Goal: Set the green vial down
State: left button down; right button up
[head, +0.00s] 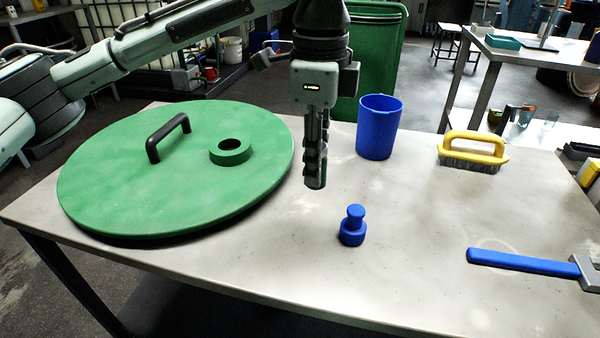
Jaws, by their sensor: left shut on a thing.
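My left gripper (315,165) comes in from the left and points straight down over the middle of the grey table (270,262). It is shut on a small dark green vial (316,183), whose lower end shows at the fingertips; the fingers hide the rest. The vial appears upright, to the right of the green lid and behind and left of the blue stopper-like piece. Whether its bottom touches the table is hard to tell. My right gripper is not in view.
A large round green lid (110,185) with a black handle covers the table's left. A blue cup (377,130), blue stopper-like piece (352,228), yellow brush (473,148) and blue-handled tool (520,262) stand or lie to the right. The table between them is clear.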

pick_arm(q)
jog(key=w+a+f, duration=0.1)
jog(key=w+f, duration=0.1)
jog(key=w+a+f, duration=0.1)
jog(key=w+a, duration=0.1)
jog(key=w, duration=0.1)
jog(key=w+a+f, duration=0.1)
jog(key=w+f, duration=0.1)
jog(key=w, duration=0.1)
jog(key=shift+a+f, duration=0.35)
jog(key=shift+w+f, duration=0.1)
jog(key=shift+f, duration=1.95)
jog(key=c, duration=1.3)
grip_release()
jog(key=shift+f, duration=0.1)
